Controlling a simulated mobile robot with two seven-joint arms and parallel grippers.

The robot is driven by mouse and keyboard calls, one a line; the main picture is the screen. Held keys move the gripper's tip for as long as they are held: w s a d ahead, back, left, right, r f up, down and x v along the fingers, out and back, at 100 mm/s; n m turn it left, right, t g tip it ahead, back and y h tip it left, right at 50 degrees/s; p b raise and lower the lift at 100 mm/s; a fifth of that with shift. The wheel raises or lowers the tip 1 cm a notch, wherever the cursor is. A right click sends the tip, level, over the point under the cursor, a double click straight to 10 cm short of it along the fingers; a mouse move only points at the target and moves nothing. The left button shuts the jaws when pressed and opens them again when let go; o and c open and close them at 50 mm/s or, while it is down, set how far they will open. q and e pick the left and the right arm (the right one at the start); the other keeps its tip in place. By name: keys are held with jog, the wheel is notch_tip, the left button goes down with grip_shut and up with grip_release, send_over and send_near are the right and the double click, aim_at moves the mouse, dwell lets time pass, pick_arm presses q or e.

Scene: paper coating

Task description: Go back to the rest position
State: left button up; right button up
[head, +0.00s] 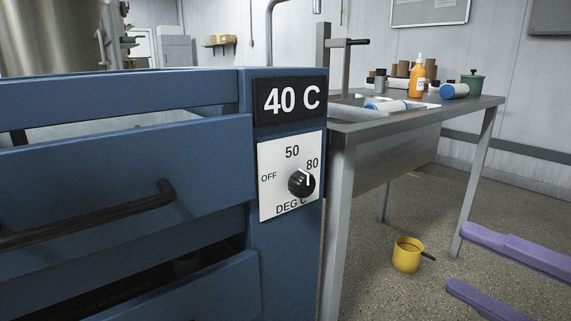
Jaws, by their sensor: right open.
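My right gripper (458,260) comes in at the lower right edge. Its two purple fingers point left and stand apart, with nothing between them. It is to the right of the blue drawer cabinet (120,150) and touches nothing that I can see. The rest of my right arm is out of the picture. My left gripper does not show.
The cabinet has a "40 C" display (291,101) and a black dial knob (301,182). A sink table (400,121) holds an orange bottle (417,78), a green pot (473,84) and rolls. A yellow pot (407,255) stands on the floor, which is otherwise clear there.

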jog(key=d+r+m+h+p, duration=0.4)
jog(key=r+m+h+p, duration=0.7)
jog(key=r+m+p, duration=0.45)
jog(key=s+a+r+m+g+p, duration=0.3)
jog(key=s+r+m+g+p, duration=0.2)
jog(key=s+p, duration=0.5)
jog(key=s+a+r+m+g+p, duration=0.2)
jog(key=s+r+m+g+p, duration=0.35)
jog(key=s+p, duration=0.35)
pick_arm(q)
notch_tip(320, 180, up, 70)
jog(key=p, duration=3.5)
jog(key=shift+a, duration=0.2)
pick_arm(e)
notch_tip(320, 180, up, 35)
jog(key=shift+d+n, duration=0.15)
jog(key=shift+n, duration=0.15)
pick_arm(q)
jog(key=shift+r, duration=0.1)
pick_arm(e)
jog(key=shift+w+f, duration=0.1)
